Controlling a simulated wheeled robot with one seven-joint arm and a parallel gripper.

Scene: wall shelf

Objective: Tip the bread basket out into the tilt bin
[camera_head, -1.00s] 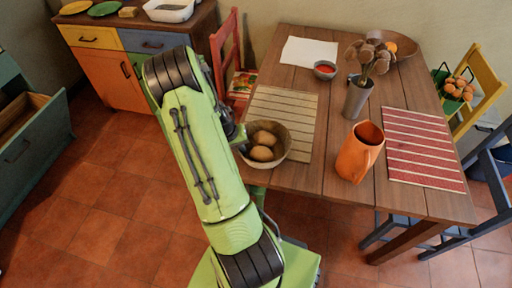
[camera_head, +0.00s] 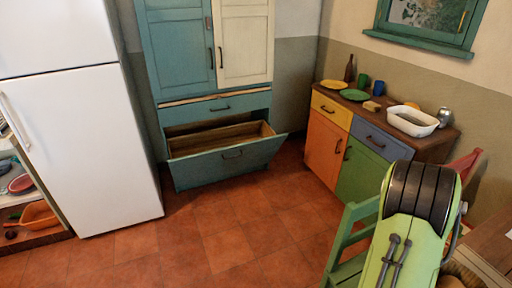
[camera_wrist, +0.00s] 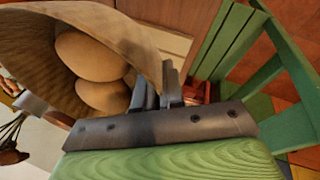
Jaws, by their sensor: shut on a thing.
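My gripper (camera_wrist: 168,92) is shut on the rim of the bread basket (camera_wrist: 145,42) in the wrist view. In the head view my arm covers most of that spot, so the gripper and the hold do not show there. The tilt bin (camera_head: 228,165) is the teal front low on the tall cabinet at the back. It is tipped open, and its wooden inside looks empty from here.
A green chair (camera_head: 345,245) stands left of my arm and also shows close to the gripper in the wrist view (camera_wrist: 285,95). A low sideboard (camera_head: 328,135) stands at the right, a white fridge (camera_head: 80,140) at the left. The tiled floor (camera_head: 210,235) before the bin is clear.

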